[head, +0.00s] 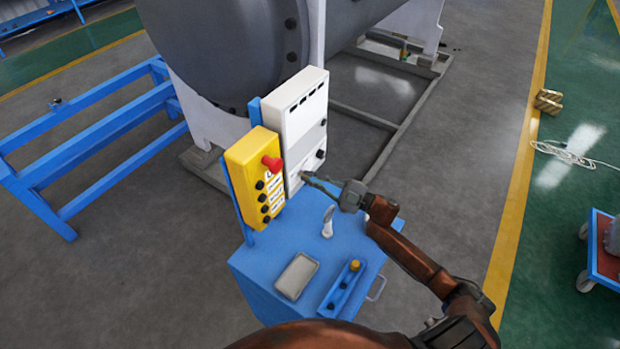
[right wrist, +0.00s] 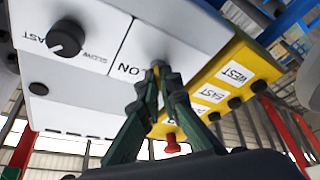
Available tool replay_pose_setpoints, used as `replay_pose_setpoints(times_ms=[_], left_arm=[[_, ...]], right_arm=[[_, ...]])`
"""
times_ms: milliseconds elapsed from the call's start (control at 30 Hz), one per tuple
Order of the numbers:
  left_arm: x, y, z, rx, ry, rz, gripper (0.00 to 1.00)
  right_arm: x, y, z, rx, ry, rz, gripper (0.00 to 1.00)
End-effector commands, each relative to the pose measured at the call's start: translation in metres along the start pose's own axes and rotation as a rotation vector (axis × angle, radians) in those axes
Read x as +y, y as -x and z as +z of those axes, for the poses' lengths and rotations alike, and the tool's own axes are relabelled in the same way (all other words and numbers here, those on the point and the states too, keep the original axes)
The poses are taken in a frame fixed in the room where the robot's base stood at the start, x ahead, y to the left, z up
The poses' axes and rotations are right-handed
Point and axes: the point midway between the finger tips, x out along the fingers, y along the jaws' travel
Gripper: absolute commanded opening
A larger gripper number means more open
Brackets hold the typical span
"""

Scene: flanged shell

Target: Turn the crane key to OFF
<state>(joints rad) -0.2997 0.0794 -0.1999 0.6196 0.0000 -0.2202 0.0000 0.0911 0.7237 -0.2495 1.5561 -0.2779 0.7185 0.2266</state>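The white control box (head: 306,115) stands upright at the back of the blue cart. The right wrist view shows its panel (right wrist: 95,30) at a tilt, with the word ON beside the crane key (right wrist: 157,66). The key is small and mostly hidden by my fingertips; I cannot read its angle, and no OFF label shows. My right gripper (head: 308,177) reaches the lower front of the box from the right. In the right wrist view its two green fingers (right wrist: 158,76) come together on the key. My left gripper is out of view.
A yellow pendant box (head: 252,172) with a red mushroom button (head: 271,163) stands left of the white box. A black FAST/SLOW knob (right wrist: 66,38) is on the same panel. The blue cart top (head: 262,263) carries a grey tray (head: 297,276) and a standing whitish item (head: 328,222).

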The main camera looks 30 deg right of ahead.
Motion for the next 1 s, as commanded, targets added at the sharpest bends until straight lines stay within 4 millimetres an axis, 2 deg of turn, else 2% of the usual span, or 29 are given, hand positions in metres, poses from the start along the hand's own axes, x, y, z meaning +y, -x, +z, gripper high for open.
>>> replay_pose_setpoints(times_ms=[267, 300, 533, 833, 1000], left_arm=[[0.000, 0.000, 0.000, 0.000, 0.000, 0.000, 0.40], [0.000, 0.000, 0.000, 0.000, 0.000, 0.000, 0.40], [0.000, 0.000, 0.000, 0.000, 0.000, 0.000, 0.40], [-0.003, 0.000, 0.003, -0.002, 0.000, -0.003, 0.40], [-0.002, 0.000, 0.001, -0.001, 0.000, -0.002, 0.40]], right_arm=[[0.000, 0.000, 0.001, -0.002, 0.000, 0.000, 0.00], [0.000, 0.000, 0.001, -0.002, 0.000, 0.000, 0.05], [0.000, 0.000, 0.000, -0.001, -0.001, 0.001, 0.21], [0.000, 0.002, 0.000, -0.001, -0.001, 0.001, 0.22], [0.000, 0.019, 0.001, -0.003, -0.002, 0.001, 0.22]])
